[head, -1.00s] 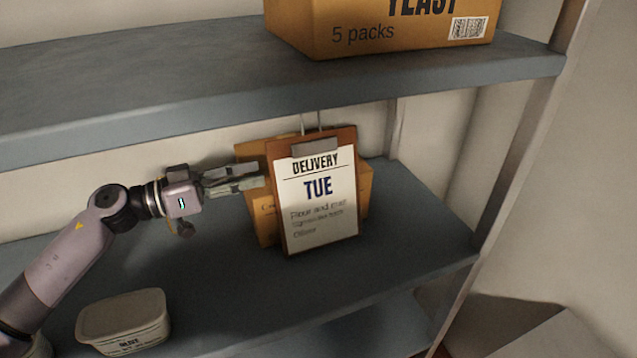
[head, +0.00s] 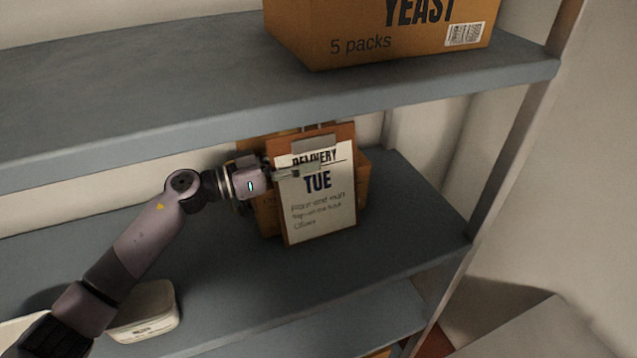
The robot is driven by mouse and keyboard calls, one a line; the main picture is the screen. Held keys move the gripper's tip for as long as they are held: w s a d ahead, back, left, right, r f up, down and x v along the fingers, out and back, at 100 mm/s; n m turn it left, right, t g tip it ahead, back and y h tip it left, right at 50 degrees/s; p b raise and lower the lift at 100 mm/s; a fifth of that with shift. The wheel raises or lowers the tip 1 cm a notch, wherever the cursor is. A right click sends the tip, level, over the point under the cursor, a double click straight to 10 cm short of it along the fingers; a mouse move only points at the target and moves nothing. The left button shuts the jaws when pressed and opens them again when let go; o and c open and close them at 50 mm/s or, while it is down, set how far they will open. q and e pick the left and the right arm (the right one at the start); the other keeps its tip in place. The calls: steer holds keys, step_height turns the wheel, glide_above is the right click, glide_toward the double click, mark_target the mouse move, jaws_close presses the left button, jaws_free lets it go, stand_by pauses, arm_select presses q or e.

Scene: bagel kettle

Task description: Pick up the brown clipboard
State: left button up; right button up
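The brown clipboard (head: 291,222) leans upright on the middle shelf, with a white sheet reading DELIVERY TUE and a grey clip at its top. My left gripper (head: 300,172) reaches in from the left at the clipboard's upper left edge. A grey finger lies across the front of the sheet, over the text. Whether another finger is behind the board is hidden, so I cannot tell if it is open or closed on it. My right gripper is not in view.
A cardboard box (head: 364,190) stands right behind the clipboard. A YEAST carton (head: 380,35) sits on the upper shelf (head: 450,82) overhead. A pale lidded tub (head: 150,312) is at lower left, partly behind my arm. The middle shelf (head: 400,235) is clear right of the clipboard.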

arm_select(q)
steer(key=shift+a, duration=0.15)
steer(key=shift+c, duration=0.6)
jaws_close()
steer(key=shift+r, duration=0.1)
